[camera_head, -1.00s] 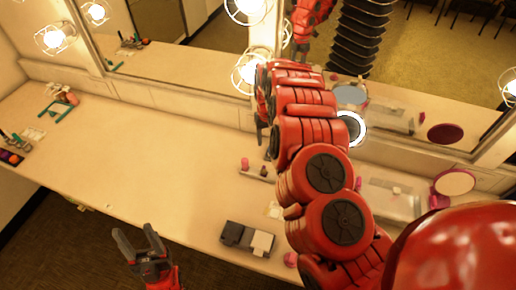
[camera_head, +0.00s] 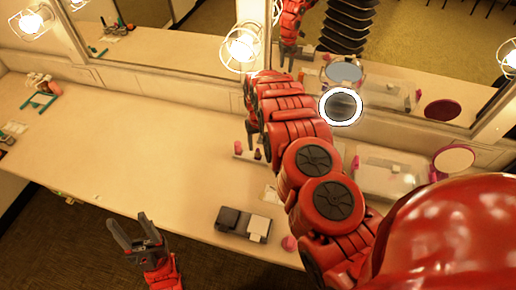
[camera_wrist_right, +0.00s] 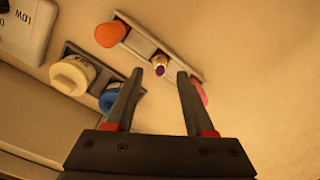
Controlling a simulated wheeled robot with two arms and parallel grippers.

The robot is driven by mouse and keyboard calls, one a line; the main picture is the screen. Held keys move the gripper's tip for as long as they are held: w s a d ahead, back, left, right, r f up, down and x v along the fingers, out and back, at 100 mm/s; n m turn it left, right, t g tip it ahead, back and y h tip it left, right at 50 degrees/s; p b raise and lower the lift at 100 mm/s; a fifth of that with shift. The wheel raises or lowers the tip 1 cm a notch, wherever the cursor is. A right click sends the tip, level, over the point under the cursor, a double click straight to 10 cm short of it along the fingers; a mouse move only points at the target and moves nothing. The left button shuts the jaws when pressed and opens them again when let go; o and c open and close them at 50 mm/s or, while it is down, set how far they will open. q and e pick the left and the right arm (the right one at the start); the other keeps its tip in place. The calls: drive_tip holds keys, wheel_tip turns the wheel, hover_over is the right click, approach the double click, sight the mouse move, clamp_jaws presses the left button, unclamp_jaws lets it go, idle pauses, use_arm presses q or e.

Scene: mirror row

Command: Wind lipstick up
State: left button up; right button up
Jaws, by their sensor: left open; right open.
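A pale holder strip (camera_wrist_right: 133,42) on the counter carries a small purple-and-gold item (camera_wrist_right: 159,64), which looks like the lipstick, between an orange-red piece (camera_wrist_right: 110,34) and a pink piece (camera_wrist_right: 199,90). In the head view the dark purple item (camera_head: 259,154) stands near a pink one (camera_head: 239,147). My right gripper (camera_wrist_right: 160,74) is open and points down over the strip. The purple item shows between its fingertips, apart from both. In the head view my right fingers (camera_head: 250,126) are partly hidden by my arm. My left gripper (camera_head: 136,230) is open and empty in front of the counter edge.
A second holder with a cream jar (camera_wrist_right: 71,75) and a blue jar (camera_wrist_right: 112,95) lies beside the strip. A dark palette (camera_head: 243,224) sits near the front edge. A ring mirror (camera_head: 340,107) and clear case (camera_head: 388,175) stand right. The left counter is mostly clear.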

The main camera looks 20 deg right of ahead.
sight(258, 149)
drive_tip(key=f, duration=0.3)
drive_tip(key=shift+w+f, duration=0.1)
drive_tip(key=shift+w, duration=0.1)
drive_tip(key=shift+s+f, duration=0.15)
drive_tip(key=shift+f, duration=0.25)
clamp_jaws()
